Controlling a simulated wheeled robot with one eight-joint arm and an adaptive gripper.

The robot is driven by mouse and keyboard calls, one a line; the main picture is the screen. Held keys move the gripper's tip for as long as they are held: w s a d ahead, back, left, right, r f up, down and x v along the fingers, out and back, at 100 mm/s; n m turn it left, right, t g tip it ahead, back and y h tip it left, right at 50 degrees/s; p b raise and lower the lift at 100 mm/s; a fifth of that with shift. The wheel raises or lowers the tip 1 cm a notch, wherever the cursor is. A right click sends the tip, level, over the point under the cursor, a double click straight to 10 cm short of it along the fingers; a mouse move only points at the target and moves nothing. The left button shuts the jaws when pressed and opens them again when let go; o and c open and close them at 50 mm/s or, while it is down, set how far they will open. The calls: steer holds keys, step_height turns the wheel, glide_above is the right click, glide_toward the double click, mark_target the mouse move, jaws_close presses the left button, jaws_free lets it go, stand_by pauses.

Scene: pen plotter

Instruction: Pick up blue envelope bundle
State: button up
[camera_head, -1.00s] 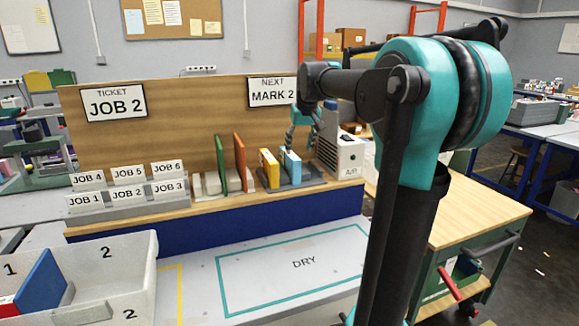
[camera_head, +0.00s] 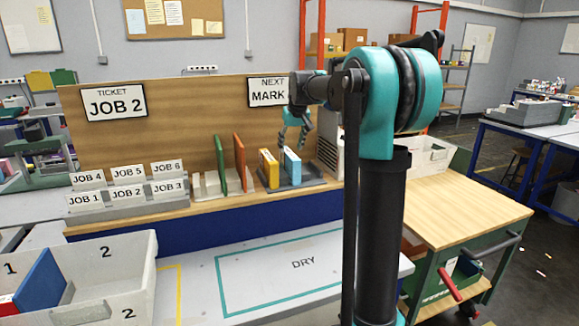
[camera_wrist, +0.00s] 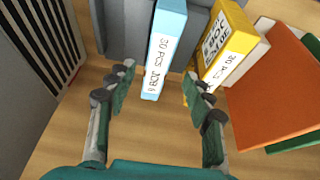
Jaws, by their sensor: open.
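The blue envelope bundle (camera_head: 291,166) stands upright in a grey rack (camera_head: 310,178) on the wooden shelf, just right of a yellow bundle (camera_head: 269,168). In the wrist view the blue bundle (camera_wrist: 166,48) has a white spine reading "30 PCS" and "JOB", the rest hard to read. My gripper (camera_wrist: 152,88) is open, its fingers spread to either side of the near end of the blue bundle. The yellow bundle (camera_wrist: 228,45) lies just beyond the right fingertip.
Green (camera_head: 220,163) and orange (camera_head: 240,162) boards stand in a light rack to the left. A vented grey machine (camera_wrist: 35,50) is close to the gripper's left in the wrist view. JOB card holders (camera_head: 128,194) sit further left. The DRY area (camera_head: 303,264) is clear.

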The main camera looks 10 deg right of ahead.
mark_target(290, 153)
steer(key=shift+x, duration=3.2)
steer(key=shift+w+d, duration=0.1)
steer(key=shift+w, duration=0.1)
steer(key=shift+c, duration=0.4)
jaws_close()
